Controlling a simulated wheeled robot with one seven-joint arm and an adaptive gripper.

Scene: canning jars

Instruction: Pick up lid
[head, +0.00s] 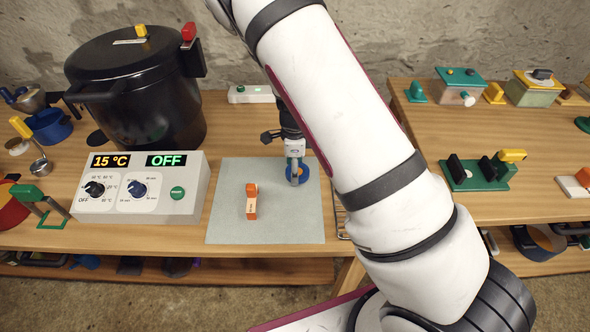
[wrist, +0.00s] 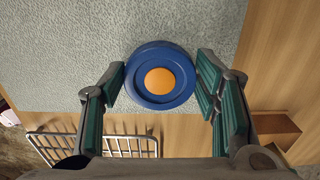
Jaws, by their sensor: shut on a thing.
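The lid (wrist: 160,82) is a round blue disc with an orange centre. In the head view the lid (head: 304,178) is at the right part of the grey mat (head: 226,185), partly hidden by my gripper (head: 296,172). In the wrist view my gripper (wrist: 161,88) has one green-padded finger on each side of the lid and is shut on it. The lid looks level. I cannot tell whether it rests on the mat or is just above it.
An orange and white block (head: 251,205) is on the mat, left of the lid. A white control box (head: 140,188) and a large black pot (head: 135,90) stand to the left. A wire rack (wrist: 90,142) is by the table's front edge. Another table (head: 470,120) stands right.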

